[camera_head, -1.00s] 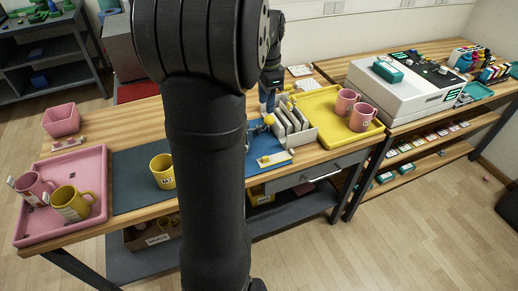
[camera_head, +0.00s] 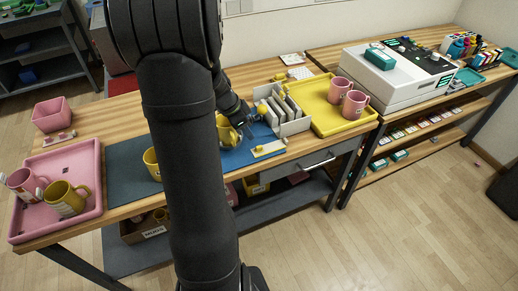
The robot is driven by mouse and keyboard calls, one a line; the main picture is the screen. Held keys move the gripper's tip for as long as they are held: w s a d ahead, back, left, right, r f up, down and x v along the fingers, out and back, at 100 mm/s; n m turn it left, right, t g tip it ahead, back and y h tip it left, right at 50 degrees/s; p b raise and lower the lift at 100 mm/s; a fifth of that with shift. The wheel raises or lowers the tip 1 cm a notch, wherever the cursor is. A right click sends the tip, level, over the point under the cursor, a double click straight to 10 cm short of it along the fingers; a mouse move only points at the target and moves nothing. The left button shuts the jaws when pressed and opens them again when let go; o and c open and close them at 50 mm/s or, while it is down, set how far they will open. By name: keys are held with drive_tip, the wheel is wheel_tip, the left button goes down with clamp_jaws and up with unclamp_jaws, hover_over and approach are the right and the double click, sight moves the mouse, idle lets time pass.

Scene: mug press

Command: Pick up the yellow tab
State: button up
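A small yellow tab (camera_head: 259,149) stands on a pale flat strip (camera_head: 272,149) on the blue mat near the table's front edge. Another small yellow piece (camera_head: 262,108) shows at the left of the grey slotted rack (camera_head: 294,122). Which of the two the task means, I cannot tell. My gripper (camera_head: 246,114) is over the blue mat, left of the rack and behind the strip. Its fingers are small and dark, so their opening is unclear. A yellow mug-like thing (camera_head: 228,131) is beside it, partly hidden by my arm. I see no tab held.
A yellow tray (camera_head: 325,127) with two pink mugs is right of the rack. A yellow mug (camera_head: 151,163) on the dark mat is partly behind my arm. A pink tray (camera_head: 90,160) with mugs is at the left. A white machine (camera_head: 390,85) stands at the back right.

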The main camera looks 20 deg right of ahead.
sight(259, 147)
drive_tip(key=x, duration=1)
drive_tip(key=shift+s+d, duration=0.1)
drive_tip(key=shift+d, duration=0.05)
clamp_jaws()
